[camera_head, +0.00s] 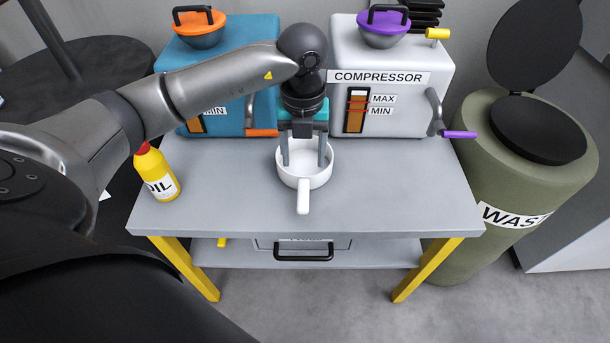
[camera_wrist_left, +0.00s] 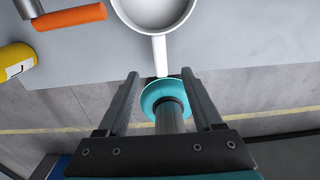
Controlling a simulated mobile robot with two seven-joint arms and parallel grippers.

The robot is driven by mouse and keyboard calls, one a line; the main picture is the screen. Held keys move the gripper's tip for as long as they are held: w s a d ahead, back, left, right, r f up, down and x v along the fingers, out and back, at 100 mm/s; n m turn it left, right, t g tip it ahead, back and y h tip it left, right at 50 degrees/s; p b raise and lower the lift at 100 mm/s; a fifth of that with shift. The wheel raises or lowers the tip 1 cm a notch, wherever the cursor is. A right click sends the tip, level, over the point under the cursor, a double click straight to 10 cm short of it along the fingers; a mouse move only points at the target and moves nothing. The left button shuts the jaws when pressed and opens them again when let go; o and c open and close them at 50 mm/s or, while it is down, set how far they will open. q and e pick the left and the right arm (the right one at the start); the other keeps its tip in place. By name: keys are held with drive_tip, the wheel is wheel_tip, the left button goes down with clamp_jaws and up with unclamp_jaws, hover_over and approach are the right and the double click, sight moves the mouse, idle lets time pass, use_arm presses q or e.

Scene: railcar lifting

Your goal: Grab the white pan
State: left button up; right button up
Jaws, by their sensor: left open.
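The white pan (camera_head: 316,180) stands on the grey table near its middle, with its short handle (camera_head: 303,198) pointing to the front edge. My left gripper (camera_head: 304,164) is open and empty, pointing down, and its fingers overlap the pan's bowl in the head view. In the left wrist view the pan (camera_wrist_left: 156,22) is at the top, partly cut off. Its handle (camera_wrist_left: 160,55) reaches toward the gap between the open fingertips (camera_wrist_left: 160,74). I cannot tell the exact height of the fingers above the pan. My right gripper is not in view.
On the table (camera_head: 400,205) a teal machine (camera_head: 222,75) and a white compressor (camera_head: 420,75) stand behind the pan. A yellow oil bottle (camera_head: 158,177) stands at the left. A green waste bin (camera_head: 490,185) is at the right. The table's front right is clear.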

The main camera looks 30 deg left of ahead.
sight(304, 190)
use_arm(q)
wheel_tip(304, 190, down, 8)
drive_tip(key=shift+r+b, duration=0.25)
drive_tip(key=shift+b, duration=0.6)
drive_tip(key=shift+f, duration=0.55)
wheel_tip(304, 190, down, 3)
drive_tip(key=shift+r+b, duration=0.2)
drive_tip(key=shift+b, duration=0.6)
drive_tip(key=shift+a+f, duration=0.1)
drive_tip(key=shift+f, duration=0.7)
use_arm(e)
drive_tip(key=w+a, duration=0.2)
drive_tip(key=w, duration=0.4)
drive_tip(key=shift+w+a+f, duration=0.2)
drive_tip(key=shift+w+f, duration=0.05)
use_arm(q)
drive_tip(key=shift+w, duration=0.1)
clamp_jaws()
